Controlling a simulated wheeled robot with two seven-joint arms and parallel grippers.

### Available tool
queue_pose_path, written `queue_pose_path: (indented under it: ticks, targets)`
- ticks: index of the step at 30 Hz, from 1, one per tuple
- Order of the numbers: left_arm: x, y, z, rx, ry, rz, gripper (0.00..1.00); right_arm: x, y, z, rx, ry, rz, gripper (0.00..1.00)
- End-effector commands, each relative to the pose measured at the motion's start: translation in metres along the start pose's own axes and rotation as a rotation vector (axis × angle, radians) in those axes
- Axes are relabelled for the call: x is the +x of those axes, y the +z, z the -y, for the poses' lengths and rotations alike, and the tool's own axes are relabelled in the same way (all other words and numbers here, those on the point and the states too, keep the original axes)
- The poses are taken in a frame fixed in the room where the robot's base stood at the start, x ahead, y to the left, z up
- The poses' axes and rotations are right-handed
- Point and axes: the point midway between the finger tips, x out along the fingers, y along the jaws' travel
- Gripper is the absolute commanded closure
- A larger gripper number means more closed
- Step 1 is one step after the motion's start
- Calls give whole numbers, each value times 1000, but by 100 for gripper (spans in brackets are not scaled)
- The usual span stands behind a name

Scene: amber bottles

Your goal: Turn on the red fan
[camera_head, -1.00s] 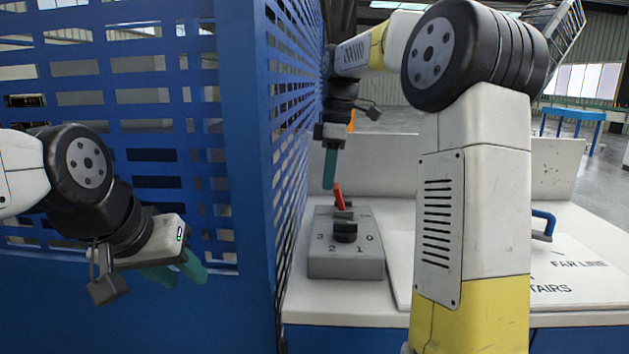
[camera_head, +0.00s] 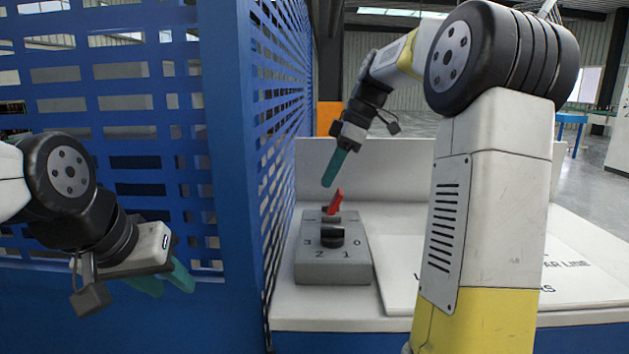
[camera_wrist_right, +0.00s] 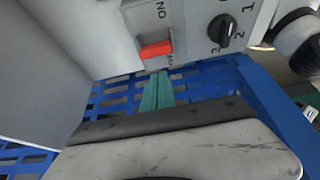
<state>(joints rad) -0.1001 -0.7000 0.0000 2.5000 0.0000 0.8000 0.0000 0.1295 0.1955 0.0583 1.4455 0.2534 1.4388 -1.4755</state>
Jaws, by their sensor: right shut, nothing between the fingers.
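No fan is in view. A red lever (camera_head: 336,203) stands on a grey control box (camera_head: 333,275) and leans up to the right in the head view. In the wrist view the red lever (camera_wrist_right: 156,49) lies below an "ON" label on the box face (camera_wrist_right: 182,25). My right gripper (camera_head: 327,184) is shut and empty. Its teal fingertips are just above and left of the lever, seemingly apart from it. They show just below the lever in the wrist view (camera_wrist_right: 158,75). My left gripper (camera_head: 168,282) is open and empty, hanging before the blue mesh.
A black knob (camera_head: 332,236) with numbers around it sits in front of the lever. A blue mesh fence (camera_head: 280,110) stands close on the left of the box. A white table (camera_head: 400,325) carries a printed board (camera_head: 560,275) on the right. My right forearm covers part of it.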

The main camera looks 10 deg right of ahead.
Motion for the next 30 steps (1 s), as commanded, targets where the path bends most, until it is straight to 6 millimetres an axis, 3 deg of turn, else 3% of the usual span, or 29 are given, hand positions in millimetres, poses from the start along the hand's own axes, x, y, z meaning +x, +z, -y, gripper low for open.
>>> queue_pose_path:
  ticks: [14, 30]
  targets:
    - [0, 0, 0, 0, 0, 0, 64, -7, -2, 0, 0, 0, 0, 100]
    - [0, 0, 0, 0, 0, 0, 64, -79, -2, -1, 0, 0, 0, 100]
